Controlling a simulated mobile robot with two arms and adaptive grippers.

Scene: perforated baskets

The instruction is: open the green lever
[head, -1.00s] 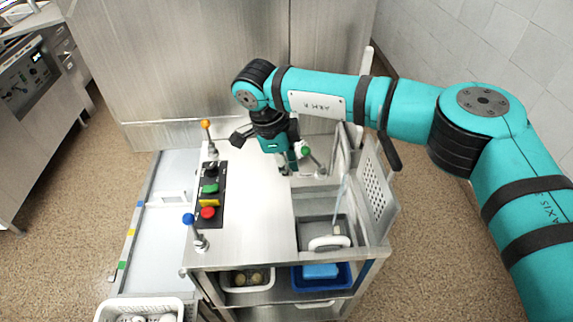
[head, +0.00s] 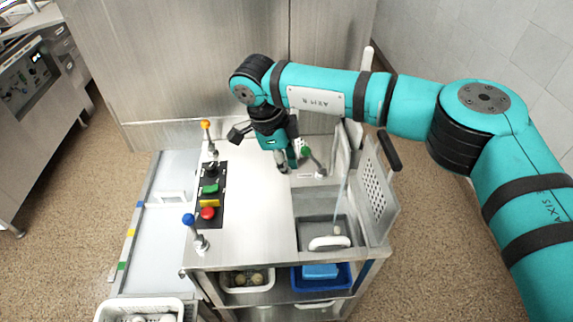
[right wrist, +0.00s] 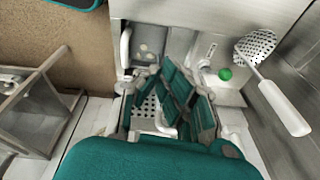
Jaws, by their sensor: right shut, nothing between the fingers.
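The green lever has a round green knob (head: 306,151) on a short metal arm, mounted on the steel cart top behind the sink. In the right wrist view the green knob (right wrist: 225,74) lies just right of the fingers, with a visible gap. My right gripper (head: 284,167) is just left of the lever in the head view, pointing down, shut and empty. In the right wrist view its teal fingers (right wrist: 178,82) are close together. The lever's base is partly hidden in the wrist view. My left gripper is not in view.
An orange-knobbed lever (head: 206,125) and a blue-knobbed lever (head: 188,219) stand by a button panel (head: 210,190) on the left. A perforated basket panel (head: 377,190) rises right of the sink (head: 325,232). A skimmer (right wrist: 256,46) shows in the wrist view. The middle cart top is clear.

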